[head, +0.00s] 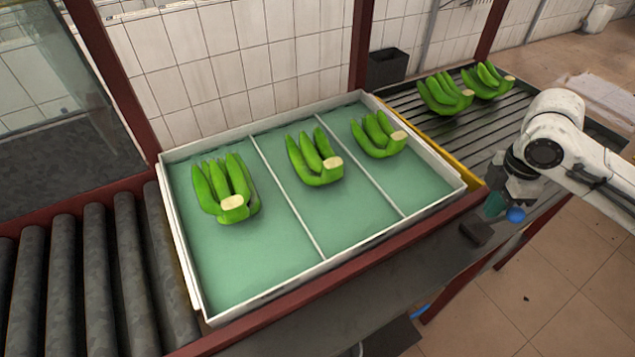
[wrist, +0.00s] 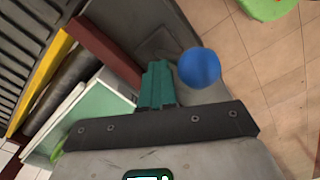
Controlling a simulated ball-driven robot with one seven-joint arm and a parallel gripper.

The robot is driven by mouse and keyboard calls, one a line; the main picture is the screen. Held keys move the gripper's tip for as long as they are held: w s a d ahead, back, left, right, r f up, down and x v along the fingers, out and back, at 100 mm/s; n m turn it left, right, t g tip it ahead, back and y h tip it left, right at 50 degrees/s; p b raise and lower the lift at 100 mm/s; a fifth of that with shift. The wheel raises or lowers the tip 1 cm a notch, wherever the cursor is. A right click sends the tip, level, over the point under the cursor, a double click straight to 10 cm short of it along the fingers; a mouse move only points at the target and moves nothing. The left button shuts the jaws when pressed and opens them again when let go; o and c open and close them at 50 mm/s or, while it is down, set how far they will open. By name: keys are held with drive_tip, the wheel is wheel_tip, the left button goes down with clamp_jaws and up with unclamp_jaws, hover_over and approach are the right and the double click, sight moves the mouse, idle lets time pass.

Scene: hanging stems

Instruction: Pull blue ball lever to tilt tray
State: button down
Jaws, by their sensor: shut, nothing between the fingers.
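The blue ball (head: 516,214) of the lever shows at the right, just right of my gripper (head: 494,205). In the wrist view the ball (wrist: 199,67) is close beside the teal fingertips of my gripper (wrist: 158,82), on their right. The fingers are shut together with nothing between them. I cannot tell whether they touch the ball. The lever's rod is not clearly visible. The tray (head: 312,257) is white-rimmed with a green floor and two dividers. It holds three green banana bunches, one per compartment, and its corner (wrist: 118,82) shows left in the wrist view.
Two more banana bunches (head: 444,94) lie on the slatted conveyor (head: 420,120) behind the tray, with a yellow edge. Dark rollers (head: 95,265) are at the left. A red-brown frame (head: 340,265) borders the tray. A dark block (head: 478,232) sits below my gripper. Tiled floor is open at the lower right.

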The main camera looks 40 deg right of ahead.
drive_tip(key=shift+w+d, duration=0.1)
drive_tip(key=shift+w, duration=0.4)
wheel_tip(320, 180, up, 10)
drive_tip(key=p, duration=0.8)
